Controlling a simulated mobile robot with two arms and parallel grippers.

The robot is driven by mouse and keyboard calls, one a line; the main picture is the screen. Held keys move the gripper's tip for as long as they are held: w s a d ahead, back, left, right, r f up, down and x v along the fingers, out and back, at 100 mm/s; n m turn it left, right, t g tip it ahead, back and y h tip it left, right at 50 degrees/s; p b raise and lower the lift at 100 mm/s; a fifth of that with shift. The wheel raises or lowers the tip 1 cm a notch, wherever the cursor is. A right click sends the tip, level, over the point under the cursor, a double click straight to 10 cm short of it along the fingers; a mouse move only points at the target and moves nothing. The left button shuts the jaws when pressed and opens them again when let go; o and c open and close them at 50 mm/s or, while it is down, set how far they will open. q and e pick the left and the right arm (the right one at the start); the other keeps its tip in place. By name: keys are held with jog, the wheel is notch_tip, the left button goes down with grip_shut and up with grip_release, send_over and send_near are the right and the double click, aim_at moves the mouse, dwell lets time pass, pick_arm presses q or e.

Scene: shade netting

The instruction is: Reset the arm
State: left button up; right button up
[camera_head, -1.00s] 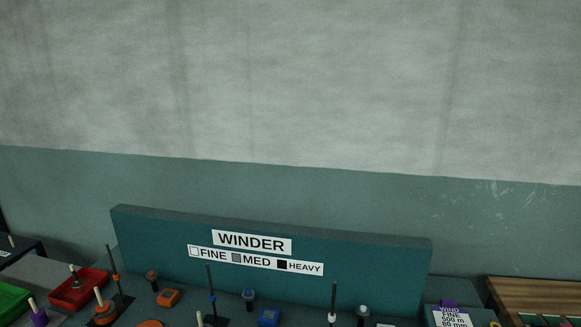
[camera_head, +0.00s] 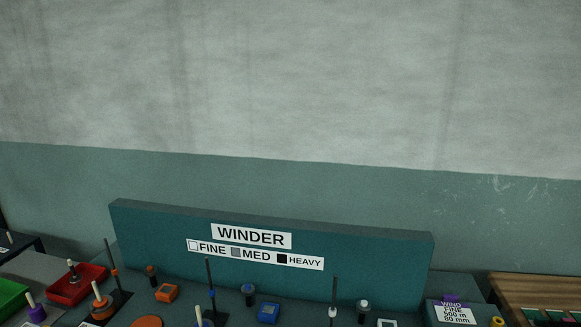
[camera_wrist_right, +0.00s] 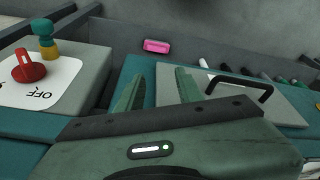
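My right gripper (camera_wrist_right: 160,88) shows in the right wrist view. Its two green fingers stand apart with nothing seen between them, so it is open. Beyond the fingertips lies a small pink block (camera_wrist_right: 157,46) on a grey surface, apart from the gripper. A black handle (camera_wrist_right: 240,84) on a grey panel is just right of the fingers. Neither of my arms shows in the head view, and my left gripper is in no view.
In the right wrist view a red knob (camera_wrist_right: 28,68) sits on a white OFF plate at left. In the head view, a teal WINDER board (camera_head: 160,234) stands behind several spindles; a red tray (camera_head: 92,280) and orange box (camera_head: 166,292) are at left, a labelled box (camera_head: 455,313) at right.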

jog(key=s+d+f+g+b, duration=0.1)
jog(key=s+f+b, duration=0.35)
jog(key=f, duration=1.15)
jog(key=s+d+f+b, duration=0.1)
jog(key=s+f, duration=0.6)
jog(key=f, duration=0.8)
jog(key=s+d+f+g+b, duration=0.1)
jog(key=s+f, duration=0.6)
jog(key=s, duration=0.1)
jog(key=shift+s+d+b, duration=0.15)
jog(key=shift+s+b, duration=0.2)
